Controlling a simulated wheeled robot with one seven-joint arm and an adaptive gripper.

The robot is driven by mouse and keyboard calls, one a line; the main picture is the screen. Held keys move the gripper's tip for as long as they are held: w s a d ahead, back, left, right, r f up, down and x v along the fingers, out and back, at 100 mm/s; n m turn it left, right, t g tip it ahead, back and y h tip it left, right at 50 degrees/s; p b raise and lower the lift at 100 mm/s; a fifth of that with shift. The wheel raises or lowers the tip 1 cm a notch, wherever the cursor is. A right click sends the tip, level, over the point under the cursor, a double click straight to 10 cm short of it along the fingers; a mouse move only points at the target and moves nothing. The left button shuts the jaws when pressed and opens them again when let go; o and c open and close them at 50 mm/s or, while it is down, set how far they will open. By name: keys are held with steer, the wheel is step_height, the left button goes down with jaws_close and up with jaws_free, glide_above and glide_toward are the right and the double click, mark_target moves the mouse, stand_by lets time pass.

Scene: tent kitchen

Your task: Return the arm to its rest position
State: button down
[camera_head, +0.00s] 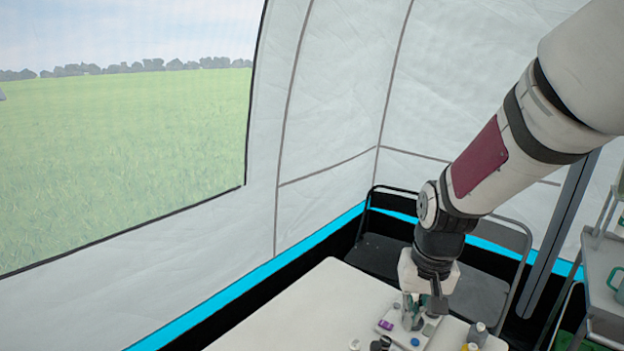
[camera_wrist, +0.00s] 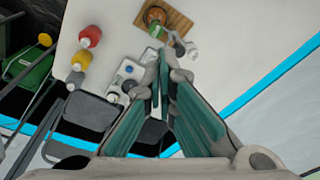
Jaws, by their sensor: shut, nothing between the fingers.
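My arm reaches down from the upper right in the head view. My gripper (camera_head: 413,318) points down over a light tray (camera_head: 391,327) with small items on the white table (camera_head: 290,318). In the wrist view my gripper (camera_wrist: 165,75) has its green-padded fingers together at the tips, with nothing between them. I cannot tell how high the tips are above the tray.
Bottles, including a grey-topped one (camera_head: 478,333), stand right of the tray. The wrist view shows red (camera_wrist: 90,36) and yellow (camera_wrist: 80,61) bottles and a wooden board (camera_wrist: 178,18). A dark chair (camera_head: 478,292) stands behind the table; a shelf cart (camera_head: 603,280) is right.

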steer(key=s+r+n+t, duration=0.1)
steer(key=s+r+t, duration=0.3)
steer(key=s+r, duration=1.2)
steer(key=shift+s+d+r+n, duration=0.15)
steer(key=shift+s+d+n, duration=0.2)
steer(key=shift+s, duration=0.3)
steer(key=c, duration=2.4)
jaws_free()
steer(key=shift+a, duration=0.15)
